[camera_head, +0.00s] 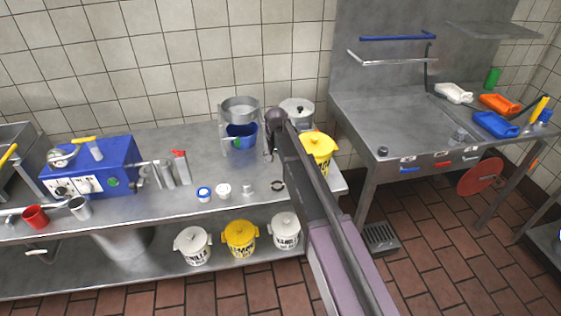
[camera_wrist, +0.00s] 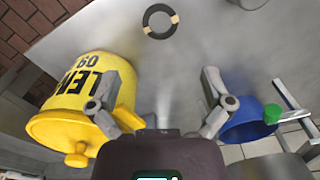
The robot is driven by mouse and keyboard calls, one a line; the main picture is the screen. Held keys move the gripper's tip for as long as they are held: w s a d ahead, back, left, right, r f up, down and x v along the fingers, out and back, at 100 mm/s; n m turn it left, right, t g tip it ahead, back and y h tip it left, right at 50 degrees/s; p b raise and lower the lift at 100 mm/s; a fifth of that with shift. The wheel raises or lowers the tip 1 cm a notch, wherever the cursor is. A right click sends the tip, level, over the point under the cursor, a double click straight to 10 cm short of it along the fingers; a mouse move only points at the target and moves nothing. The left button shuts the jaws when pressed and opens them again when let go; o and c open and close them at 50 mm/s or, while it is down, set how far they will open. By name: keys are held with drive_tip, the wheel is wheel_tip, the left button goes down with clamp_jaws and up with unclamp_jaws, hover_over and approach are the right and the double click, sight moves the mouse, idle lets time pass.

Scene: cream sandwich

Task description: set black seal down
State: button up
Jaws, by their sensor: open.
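The black seal (camera_head: 278,185) is a dark ring lying flat on the steel counter near its front edge. In the wrist view the seal (camera_wrist: 160,21) shows whole at the top, with two tan patches on its rim. My gripper (camera_wrist: 163,88) is open, with nothing between its fingers. The seal lies beyond the fingertips, apart from them. In the head view my gripper (camera_head: 272,150) is small and partly hidden by my arm, above the counter behind the seal.
A yellow lidded bucket (camera_wrist: 75,105) stands close by my left finger in the wrist view. A blue container (camera_wrist: 242,120) is by the right finger. Bare counter surrounds the seal.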

drive_tip(key=s+d+n, duration=0.1)
drive_tip(key=s+d, duration=2.3)
drive_tip(key=s, duration=0.1)
drive_tip(key=shift+s, duration=0.4)
drive_tip(key=shift+d, duration=0.1)
wheel_tip(320, 180, up, 4)
drive_tip(key=p, duration=0.3)
drive_tip(key=shift+f, duration=0.25)
